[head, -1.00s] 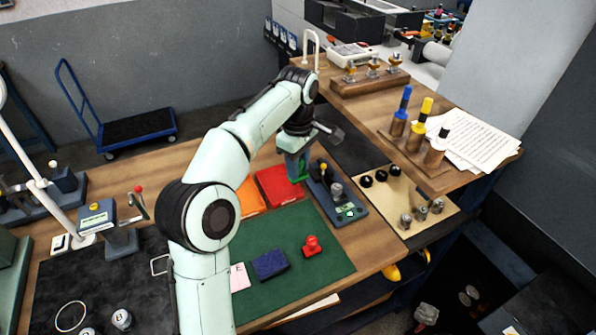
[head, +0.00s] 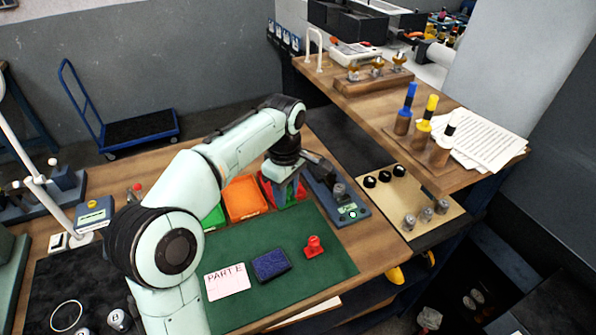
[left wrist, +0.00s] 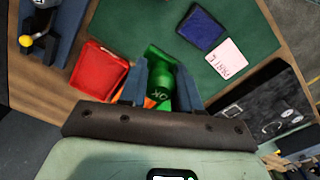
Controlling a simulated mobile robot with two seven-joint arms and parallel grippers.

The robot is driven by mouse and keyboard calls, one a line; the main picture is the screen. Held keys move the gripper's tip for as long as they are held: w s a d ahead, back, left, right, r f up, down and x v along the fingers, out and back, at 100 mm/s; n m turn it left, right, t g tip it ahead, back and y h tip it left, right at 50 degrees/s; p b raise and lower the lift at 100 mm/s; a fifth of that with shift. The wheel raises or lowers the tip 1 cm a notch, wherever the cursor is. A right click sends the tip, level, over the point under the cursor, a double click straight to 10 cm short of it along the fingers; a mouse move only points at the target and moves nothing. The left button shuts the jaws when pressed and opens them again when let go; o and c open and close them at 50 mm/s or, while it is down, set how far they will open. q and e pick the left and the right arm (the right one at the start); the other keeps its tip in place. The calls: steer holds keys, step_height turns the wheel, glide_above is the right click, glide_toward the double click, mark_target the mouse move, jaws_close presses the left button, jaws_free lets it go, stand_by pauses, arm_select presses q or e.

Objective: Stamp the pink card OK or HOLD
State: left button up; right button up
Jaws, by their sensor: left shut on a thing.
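My left gripper (head: 284,190) is shut on a green stamp (left wrist: 160,78) marked OK, which shows between the fingers in the left wrist view. In the head view the gripper hangs over the far edge of the green mat (head: 225,246), by the red tray. The pink card (head: 227,282), lettered PART E, lies face up on the mat. A dark blue ink pad (head: 271,264) lies beside it. A red stamp (head: 313,246) stands to the right of the pad; its marking is not readable. My right gripper is out of view.
Green (head: 214,217), orange (head: 244,198) and red (left wrist: 100,76) trays line the mat's far edge. A grey-blue device (head: 345,207) with a knob stands right of them. The near right part of the mat is clear.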

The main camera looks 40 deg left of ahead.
arm_select(q)
steer(key=s+f+b, duration=0.2)
steer(key=s+f, duration=0.1)
steer(key=f, duration=0.1)
steer(key=s+d+f+b, duration=0.1)
steer(key=s+f+b, duration=0.1)
steer(key=s+f, duration=0.1)
steer(key=s+f+b, duration=0.2)
steer(key=s+f, duration=0.1)
steer(key=f, duration=0.2)
steer(key=shift+d+f, duration=0.3)
steer(key=shift+d, duration=0.05)
steer(key=shift+f+b, duration=0.2)
steer(key=shift+b, duration=0.2)
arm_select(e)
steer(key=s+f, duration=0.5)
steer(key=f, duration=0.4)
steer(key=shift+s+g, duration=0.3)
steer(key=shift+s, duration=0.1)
arm_select(q)
steer(key=shift+f+b, duration=0.35)
steer(key=shift+f, duration=0.2)
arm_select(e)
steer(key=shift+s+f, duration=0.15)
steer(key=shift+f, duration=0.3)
arm_select(q)
steer(key=shift+f, duration=0.1)
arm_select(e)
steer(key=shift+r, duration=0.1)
